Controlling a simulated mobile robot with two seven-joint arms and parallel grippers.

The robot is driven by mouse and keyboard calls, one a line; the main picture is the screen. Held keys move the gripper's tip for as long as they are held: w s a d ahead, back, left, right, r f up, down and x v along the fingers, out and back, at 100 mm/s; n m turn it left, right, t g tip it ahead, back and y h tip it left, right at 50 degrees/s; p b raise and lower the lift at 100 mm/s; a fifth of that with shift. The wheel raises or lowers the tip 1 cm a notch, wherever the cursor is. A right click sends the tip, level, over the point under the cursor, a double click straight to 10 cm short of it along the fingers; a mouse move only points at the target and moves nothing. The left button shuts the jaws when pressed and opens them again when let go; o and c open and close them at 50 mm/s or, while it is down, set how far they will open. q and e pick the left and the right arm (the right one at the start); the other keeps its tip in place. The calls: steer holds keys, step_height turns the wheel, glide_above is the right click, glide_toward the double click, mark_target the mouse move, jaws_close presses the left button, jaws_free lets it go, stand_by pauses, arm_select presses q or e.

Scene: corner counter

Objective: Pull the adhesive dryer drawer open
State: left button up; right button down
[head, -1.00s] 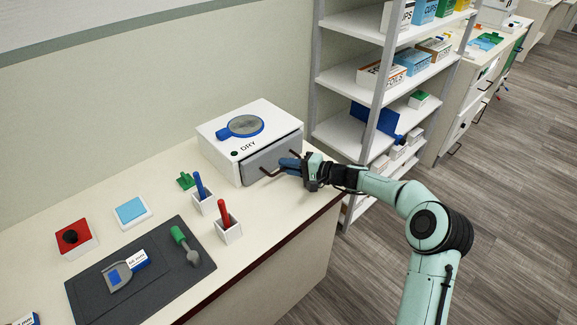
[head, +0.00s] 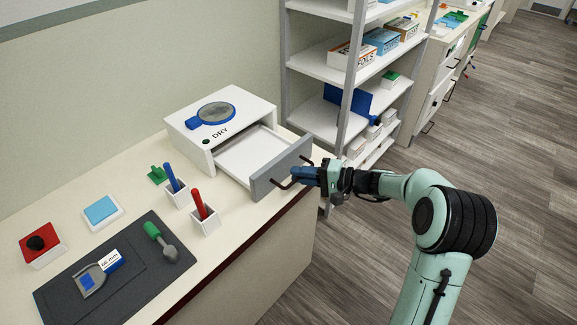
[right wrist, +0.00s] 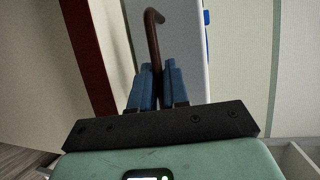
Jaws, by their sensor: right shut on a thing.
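The adhesive dryer (head: 180,120) is a white box marked DRY on the counter in the head view. Its drawer (head: 243,158) stands well out of the box, with the white inside showing. The drawer's grey front (head: 275,172) has a dark brown handle (head: 279,184). My right gripper (head: 298,175) is at the front, its blue fingers shut on the handle. In the right wrist view the handle (right wrist: 153,40) runs between the two fingers (right wrist: 157,88), beside the grey drawer front (right wrist: 185,45). The left gripper is not in view.
A round blue-rimmed lens (head: 215,112) lies on top of the dryer. White holders with a blue pen (head: 172,178) and a red pen (head: 199,203) stand on the counter near the drawer. A grey mat (head: 120,268) lies front left. A metal shelf (head: 350,100) stands behind my right arm.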

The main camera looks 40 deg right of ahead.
steer(key=shift+s, duration=0.45)
steer(key=c, duration=1.2)
jaws_free()
steer(key=v, duration=1.3)
steer(key=shift+p, duration=0.35)
steer(key=shift+s+r, duration=0.1)
steer(key=shift+r, duration=0.05)
